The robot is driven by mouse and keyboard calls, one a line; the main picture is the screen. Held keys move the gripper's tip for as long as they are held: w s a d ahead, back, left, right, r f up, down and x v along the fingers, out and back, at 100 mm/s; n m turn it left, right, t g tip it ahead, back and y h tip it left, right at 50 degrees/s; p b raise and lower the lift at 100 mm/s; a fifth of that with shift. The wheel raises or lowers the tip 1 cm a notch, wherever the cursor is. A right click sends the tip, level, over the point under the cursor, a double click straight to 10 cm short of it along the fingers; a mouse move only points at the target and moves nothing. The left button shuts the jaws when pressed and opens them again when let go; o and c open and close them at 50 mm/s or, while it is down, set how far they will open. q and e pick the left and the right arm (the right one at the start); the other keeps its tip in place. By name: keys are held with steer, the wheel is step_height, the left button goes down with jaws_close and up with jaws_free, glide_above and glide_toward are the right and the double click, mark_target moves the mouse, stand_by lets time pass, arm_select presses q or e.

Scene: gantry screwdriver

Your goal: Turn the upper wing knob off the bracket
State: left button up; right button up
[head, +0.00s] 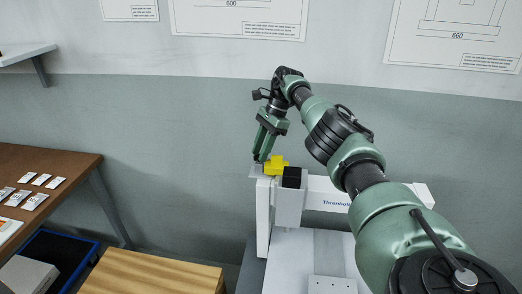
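A yellow wing knob (277,166) sits at the top of a white bracket (264,215) on the gantry, in the middle of the head view. My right gripper (259,157) reaches in from the right and points down. Its fingertips are at the left side of the yellow knob, very close to it. I cannot tell whether they touch it or how far apart the fingers are. Only one yellow knob shows; any lower one is hidden or out of view. My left gripper is not in view.
A black block (292,177) stands on the gantry just right of the knob, beside a white beam (328,195). A wooden table (75,160) with labels is at left, above a blue-edged bin (62,236). A wooden box top (150,272) is at lower left.

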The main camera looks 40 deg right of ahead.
step_height(320, 180, up, 6)
steer(key=shift+w+f, duration=0.1)
steer(key=shift+f, duration=0.15)
step_height(320, 180, up, 15)
steer(key=p, duration=1.1)
steer(key=shift+f, duration=0.2)
